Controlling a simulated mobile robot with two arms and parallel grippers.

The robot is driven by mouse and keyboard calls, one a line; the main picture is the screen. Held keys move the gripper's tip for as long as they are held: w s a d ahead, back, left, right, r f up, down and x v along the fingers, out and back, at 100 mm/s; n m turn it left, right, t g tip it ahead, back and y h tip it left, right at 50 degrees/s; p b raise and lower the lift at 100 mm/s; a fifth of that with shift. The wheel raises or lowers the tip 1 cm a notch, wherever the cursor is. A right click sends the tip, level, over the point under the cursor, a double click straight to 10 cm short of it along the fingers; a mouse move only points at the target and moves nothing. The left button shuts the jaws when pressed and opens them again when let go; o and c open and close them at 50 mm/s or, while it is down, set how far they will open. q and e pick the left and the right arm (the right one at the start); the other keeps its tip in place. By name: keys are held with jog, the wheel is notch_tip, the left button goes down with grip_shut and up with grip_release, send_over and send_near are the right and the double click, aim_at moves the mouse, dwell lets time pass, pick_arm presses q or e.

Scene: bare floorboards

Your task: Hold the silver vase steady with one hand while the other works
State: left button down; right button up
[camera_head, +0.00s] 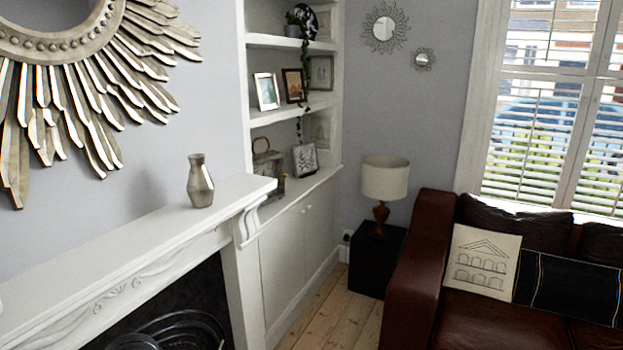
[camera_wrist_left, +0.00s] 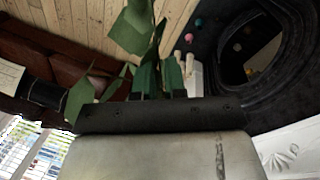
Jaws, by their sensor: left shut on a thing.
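The silver vase (camera_head: 200,181) stands upright on the white mantel shelf (camera_head: 150,232), near its right end, in the head view. Nothing touches it there. My left gripper (camera_wrist_left: 160,84) shows in the left wrist view, shut on a green leafy plant (camera_wrist_left: 132,32). Its broad leaves spread up and to the left past the fingers, and they partly hide the fingertips. Neither gripper shows in the head view, and my right gripper is in no view. The vase is not clearly visible in the left wrist view.
A dark fireplace opening (camera_head: 165,318) lies under the mantel. White shelves (camera_head: 290,115) with frames stand behind the vase. A lamp (camera_head: 384,182) on a black cube and a brown leather sofa (camera_head: 408,275) are at the right. Bare floorboards (camera_head: 340,310) lie between.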

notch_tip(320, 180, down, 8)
jog(key=b, duration=0.6)
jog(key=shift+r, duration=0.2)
